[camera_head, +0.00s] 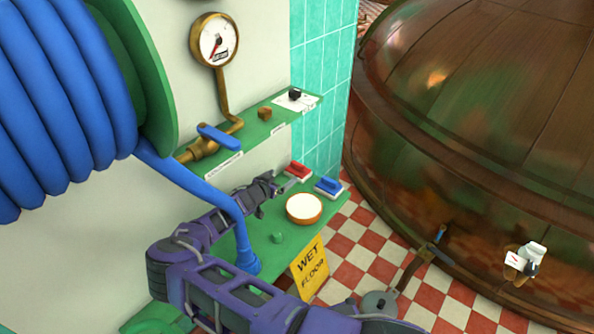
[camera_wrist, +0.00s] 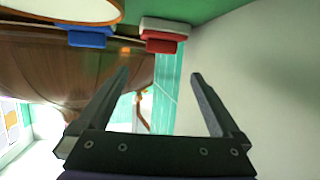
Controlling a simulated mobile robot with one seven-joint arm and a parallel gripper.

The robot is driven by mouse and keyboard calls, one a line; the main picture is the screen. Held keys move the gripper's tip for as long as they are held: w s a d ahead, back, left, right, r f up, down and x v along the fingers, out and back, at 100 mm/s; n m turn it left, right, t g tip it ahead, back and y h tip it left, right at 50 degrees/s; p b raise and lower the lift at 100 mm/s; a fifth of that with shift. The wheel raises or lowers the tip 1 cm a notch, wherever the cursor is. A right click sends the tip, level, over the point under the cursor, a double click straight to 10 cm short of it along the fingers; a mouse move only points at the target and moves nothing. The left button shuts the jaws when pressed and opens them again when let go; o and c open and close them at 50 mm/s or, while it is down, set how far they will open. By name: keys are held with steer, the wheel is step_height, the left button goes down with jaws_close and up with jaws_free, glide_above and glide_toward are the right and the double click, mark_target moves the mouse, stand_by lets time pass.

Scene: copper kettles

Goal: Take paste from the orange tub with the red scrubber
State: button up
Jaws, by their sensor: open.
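The red scrubber (camera_head: 299,170), a red block with a white part, lies at the far end of the green shelf, near the wall. It also shows at the top of the wrist view (camera_wrist: 163,40). The orange tub (camera_head: 304,220) holds white paste (camera_head: 304,206) and stands on the shelf in front of the scrubbers; its rim shows at the top left of the wrist view (camera_wrist: 60,18). My gripper (camera_head: 284,185) is open with nothing between its fingers (camera_wrist: 160,85). It is close to the red scrubber, which is outside the fingers.
A blue scrubber (camera_head: 328,186) lies right of the red one. A blue hose (camera_head: 205,190) hangs down beside my arm. An upper shelf (camera_head: 262,122) with a brass valve (camera_head: 203,147) is above. A copper kettle (camera_head: 460,130) stands at right.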

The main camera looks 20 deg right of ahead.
steer(key=b, duration=0.1)
glide_toward(297, 166)
steer(key=x, duration=0.5)
steer(key=shift+s+f, duration=0.2)
steer(key=shift+b+x, duration=1.45)
steer(key=shift+x, duration=1.35)
steer(key=shift+w+d+r, duration=0.15)
steer(key=shift+w+d, duration=0.05)
steer(key=shift+w, duration=0.2)
steer(key=shift+c, duration=0.3)
steer(key=c, duration=1.1)
steer(key=shift+r+b, duration=0.1)
steer(key=shift+b, duration=0.35)
